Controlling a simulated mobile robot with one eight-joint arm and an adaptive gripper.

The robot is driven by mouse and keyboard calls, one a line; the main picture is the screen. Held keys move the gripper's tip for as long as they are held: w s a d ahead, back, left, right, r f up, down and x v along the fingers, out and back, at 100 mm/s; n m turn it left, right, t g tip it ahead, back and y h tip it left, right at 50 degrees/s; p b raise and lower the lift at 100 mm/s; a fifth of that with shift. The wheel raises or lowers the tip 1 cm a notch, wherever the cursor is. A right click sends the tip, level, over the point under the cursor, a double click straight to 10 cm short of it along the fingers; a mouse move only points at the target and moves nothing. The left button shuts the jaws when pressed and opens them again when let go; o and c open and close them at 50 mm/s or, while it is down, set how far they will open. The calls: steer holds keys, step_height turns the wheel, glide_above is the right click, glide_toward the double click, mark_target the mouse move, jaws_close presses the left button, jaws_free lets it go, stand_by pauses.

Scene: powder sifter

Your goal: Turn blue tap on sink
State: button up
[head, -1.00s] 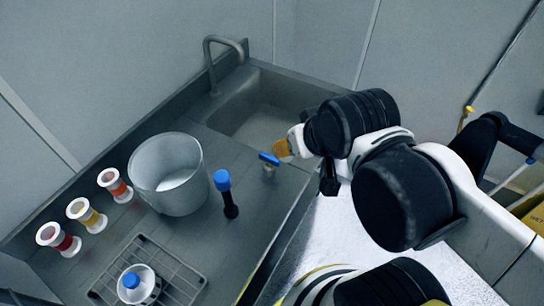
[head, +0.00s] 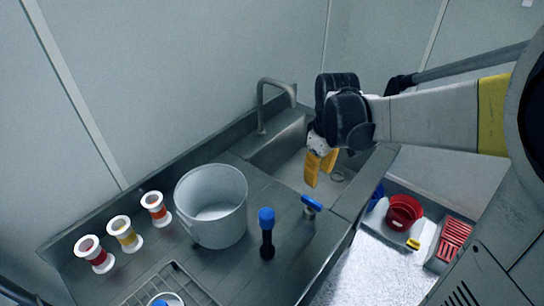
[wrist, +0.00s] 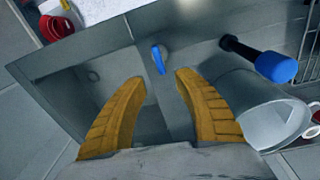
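My gripper (head: 320,168) has yellow fingers and hangs over the basin, beyond the tap in the head view. In the wrist view the fingers (wrist: 160,80) are spread apart with nothing between them, and they do not touch the tap.
A white bucket (head: 212,205) and an upright black tool with a blue top (head: 266,232) stand left of the tap. Several spools (head: 125,234) and a wire rack (head: 168,285) are further left. Red containers (head: 404,212) sit lower, right of the counter.

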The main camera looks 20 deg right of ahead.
mark_target(312, 200)
steer(key=shift+n+g, duration=0.5)
steer(key=f+b, duration=0.1)
steer(key=f, duration=0.3)
steer(key=w+f+b, duration=0.1)
steer(key=f, duration=0.4)
steer(key=f+b, duration=0.1)
steer(key=f, duration=0.3)
steer(key=shift+w+d+f+b, duration=0.2)
steer(key=shift+w+f+b, duration=0.15)
jaws_close()
